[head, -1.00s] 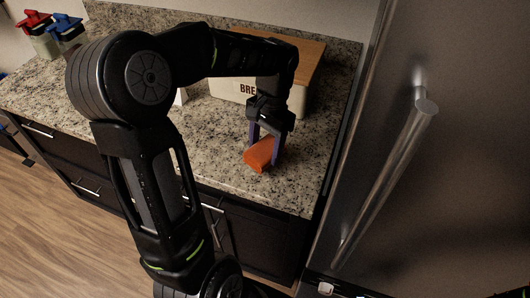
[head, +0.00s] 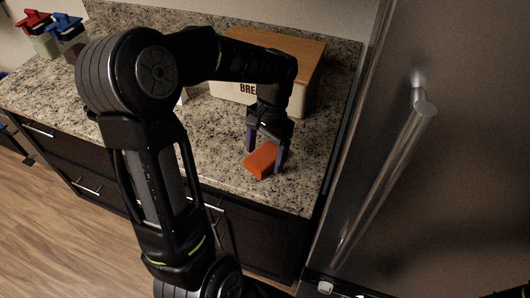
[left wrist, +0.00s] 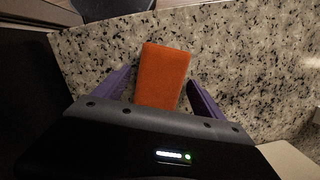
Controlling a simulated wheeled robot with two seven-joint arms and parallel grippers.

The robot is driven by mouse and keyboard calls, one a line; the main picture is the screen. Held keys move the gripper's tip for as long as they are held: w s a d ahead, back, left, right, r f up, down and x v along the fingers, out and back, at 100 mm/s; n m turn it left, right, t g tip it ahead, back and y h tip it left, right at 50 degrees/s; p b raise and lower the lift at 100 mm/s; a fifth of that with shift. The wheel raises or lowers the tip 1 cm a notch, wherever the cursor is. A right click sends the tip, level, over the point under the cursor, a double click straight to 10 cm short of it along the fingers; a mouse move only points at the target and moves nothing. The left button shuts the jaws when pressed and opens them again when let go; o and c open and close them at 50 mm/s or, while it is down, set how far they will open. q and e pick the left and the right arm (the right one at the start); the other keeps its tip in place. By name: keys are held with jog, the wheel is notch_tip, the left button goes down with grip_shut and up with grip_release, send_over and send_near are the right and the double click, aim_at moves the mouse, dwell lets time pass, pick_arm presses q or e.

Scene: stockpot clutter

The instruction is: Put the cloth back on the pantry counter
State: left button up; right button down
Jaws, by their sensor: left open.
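The orange cloth (head: 261,161), a folded block shape, lies on the speckled granite counter (head: 222,150) near its front edge. In the left wrist view the cloth (left wrist: 162,76) lies between two purple fingers, with a gap on each side. My left gripper (head: 265,162) is open around the cloth, fingers pointing down, low over the counter. It also shows in the left wrist view (left wrist: 160,88). The cloth's near end is hidden by the gripper body in the wrist view. My right gripper is not in view.
A bread box (head: 235,91) with a wooden lid stands behind the gripper. A steel fridge door with a long handle (head: 385,185) bounds the counter on the right.

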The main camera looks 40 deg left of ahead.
aim_at(269, 151)
pick_arm(q)
jog(key=r, duration=0.2)
jog(key=w+r, duration=0.1)
jog(key=r, duration=0.5)
jog(key=shift+w+d+r+b, duration=0.1)
jog(key=shift+w+r+b, duration=0.1)
jog(key=shift+b, duration=0.15)
notch_tip(269, 151, up, 3)
jog(key=p, duration=0.2)
jog(key=shift+w+r+p, duration=0.15)
jog(key=shift+r+p, duration=0.05)
jog(key=shift+p, duration=0.2)
